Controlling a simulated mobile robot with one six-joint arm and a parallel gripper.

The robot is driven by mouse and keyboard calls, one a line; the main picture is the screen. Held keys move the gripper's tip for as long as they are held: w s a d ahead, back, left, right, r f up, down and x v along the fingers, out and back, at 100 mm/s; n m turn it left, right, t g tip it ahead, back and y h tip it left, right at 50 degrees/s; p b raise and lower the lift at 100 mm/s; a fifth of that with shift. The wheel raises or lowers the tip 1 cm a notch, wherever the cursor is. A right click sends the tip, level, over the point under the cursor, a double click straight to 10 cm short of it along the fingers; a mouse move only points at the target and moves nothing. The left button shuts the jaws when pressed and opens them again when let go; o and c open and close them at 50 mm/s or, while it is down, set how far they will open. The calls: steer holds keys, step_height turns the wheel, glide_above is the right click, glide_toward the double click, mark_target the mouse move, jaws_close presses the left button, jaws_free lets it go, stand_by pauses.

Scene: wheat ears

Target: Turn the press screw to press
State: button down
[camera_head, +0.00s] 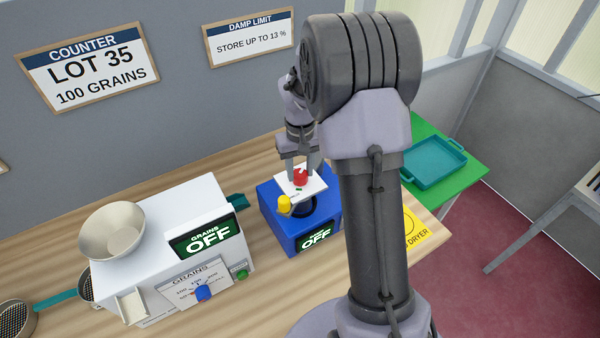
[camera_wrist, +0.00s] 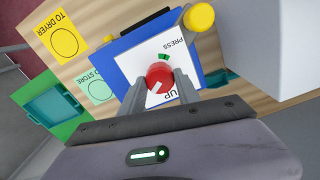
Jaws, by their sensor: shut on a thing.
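The press screw has a red knob (camera_head: 299,177) on a white plate (camera_head: 311,189) above a blue box (camera_head: 271,209). My gripper (camera_head: 300,166) reaches down from above and is shut on the red knob. In the wrist view the red knob (camera_wrist: 160,76) sits between my two fingers (camera_wrist: 160,92). The white plate there (camera_wrist: 130,62) carries the words PRESS and UP and a small green mark beyond the knob. The box's dark display (camera_head: 314,237) reads OFF. A yellow knob (camera_head: 284,203) stands at the plate's front left corner.
A white grain counter (camera_head: 215,205) with a beige bowl (camera_head: 112,231) stands left on the wooden table. A yellow TO DRYER mat (camera_head: 415,228) lies right of the blue box, partly behind my arm. A teal tray (camera_head: 433,164) sits on a green surface at the right.

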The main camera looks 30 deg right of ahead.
steer(key=m+b, duration=0.2)
steer(key=m, duration=0.2)
steer(key=shift+f+m, duration=0.1)
steer(key=shift+m, duration=0.2)
steer(key=m+b, duration=0.1)
steer(key=m, duration=0.2)
steer(key=shift+m+b, duration=0.3)
steer(key=shift+m, duration=0.1)
steer(key=m+b, duration=0.2)
steer(key=m, duration=0.2)
steer(key=m+b, duration=0.1)
steer(key=m, duration=0.3)
steer(key=shift+b, duration=0.3)
steer(key=m+b, duration=0.2)
steer(key=m, duration=0.2)
steer(key=shift+m, duration=0.3)
steer(key=m+b, duration=0.1)
steer(key=m, duration=0.2)
steer(key=shift+m+b, duration=0.3)
steer(key=m+b, duration=0.2)
steer(key=m, duration=0.2)
steer(key=shift+m+b, duration=0.65)
steer(key=shift+m, duration=1.15)
